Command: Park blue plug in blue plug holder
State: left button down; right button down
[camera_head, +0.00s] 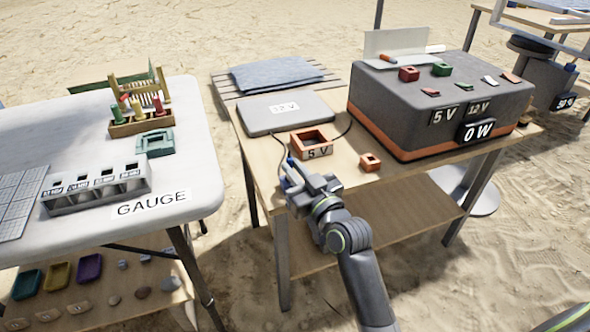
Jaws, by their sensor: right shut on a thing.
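My right gripper (293,178) reaches to the front left edge of the wooden table (350,192). It is shut on a small blue plug (291,164), mostly hidden by the fingers. A dark cable runs from the plug area back toward the grey 12 V box (287,113). I cannot make out a holder that is clearly blue; the gripper may hide it. An orange square holder marked 5 V (312,145) stands just behind and right of the gripper. A smaller orange holder (370,162) stands farther right. My left gripper is not in view.
A large grey block (430,105) with red and green sockets and a 0 W display stands at the right. The white gauge table (190,165) at the left carries a teal frame (155,143) and a grey slotted block (97,187). A gap separates the tables.

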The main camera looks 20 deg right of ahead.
jog(key=shift+f+b, duration=0.5)
jog(key=shift+f, duration=0.25)
jog(key=c, duration=1.3)
grip_release()
jog(key=shift+c, duration=0.2)
jog(key=b+v, duration=0.1)
jog(key=v, duration=1.6)
jog(key=shift+s, duration=0.2)
